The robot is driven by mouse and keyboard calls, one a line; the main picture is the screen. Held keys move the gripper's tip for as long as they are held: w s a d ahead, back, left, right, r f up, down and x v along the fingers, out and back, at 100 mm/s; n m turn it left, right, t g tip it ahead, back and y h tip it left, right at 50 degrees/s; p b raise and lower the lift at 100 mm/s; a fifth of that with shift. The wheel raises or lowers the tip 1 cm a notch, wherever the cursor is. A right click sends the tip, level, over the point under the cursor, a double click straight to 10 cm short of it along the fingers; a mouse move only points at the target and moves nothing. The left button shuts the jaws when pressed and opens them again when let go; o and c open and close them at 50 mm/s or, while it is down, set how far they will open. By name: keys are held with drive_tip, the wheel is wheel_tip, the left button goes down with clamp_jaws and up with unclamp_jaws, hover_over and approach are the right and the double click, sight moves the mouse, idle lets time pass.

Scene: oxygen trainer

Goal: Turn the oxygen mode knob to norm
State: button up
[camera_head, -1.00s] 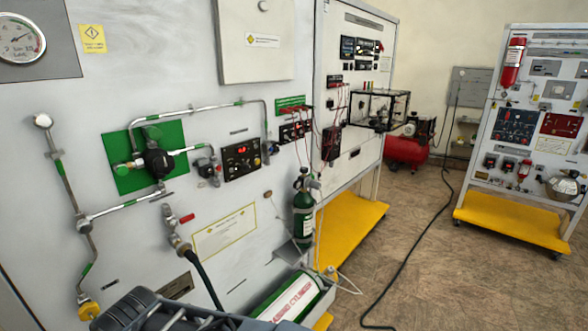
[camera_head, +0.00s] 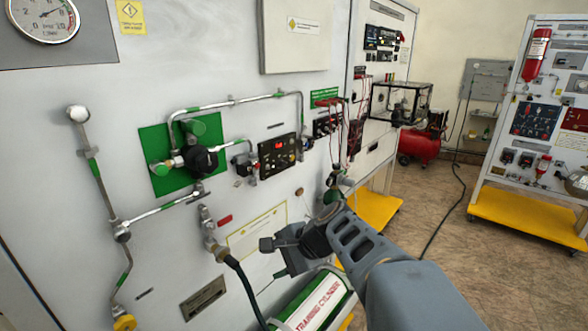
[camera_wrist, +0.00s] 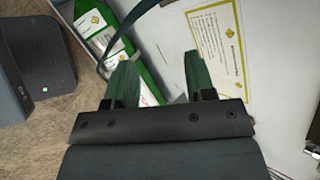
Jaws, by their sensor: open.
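A black control panel (camera_head: 278,155) with a red lit display and small knobs is on the upright white board in the head view. Its lettering is too small to read, so I cannot tell which knob is the oxygen mode knob or where it points. My gripper (camera_head: 272,257) is below this panel, in front of the board's lower part, apart from the panel. In the wrist view my gripper (camera_wrist: 160,78) has its two green fingers spread, with nothing between them. The control panel does not show in the wrist view.
A dark hose (camera_head: 244,282) hangs left of my gripper. The training cylinder (camera_head: 318,300) lies below my arm; its green and white side (camera_wrist: 125,60) shows in the wrist view. A black regulator with pipes (camera_head: 200,160) sticks out left of the panel. Open floor lies right.

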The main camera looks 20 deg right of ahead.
drive_tip(key=w+d+r+m+t+y, duration=0.2)
drive_tip(key=w+d+r+m+t, duration=0.25)
drive_tip(key=d+m, duration=0.2)
drive_tip(key=m+t+h, duration=0.2)
drive_tip(key=m+t, duration=0.4)
drive_tip(key=m, duration=0.3)
approach(285, 166)
drive_tip(key=shift+m, duration=0.25)
drive_tip(key=p+x, duration=0.1)
drive_tip(key=x, duration=0.6)
drive_tip(key=shift+w+a+p, duration=0.1)
drive_tip(key=shift+w+p, duration=0.25)
drive_tip(key=shift+w+a, duration=0.25)
drive_tip(key=shift+w, duration=0.3)
drive_tip(key=shift+c, duration=0.5)
drive_tip(key=c, duration=0.8)
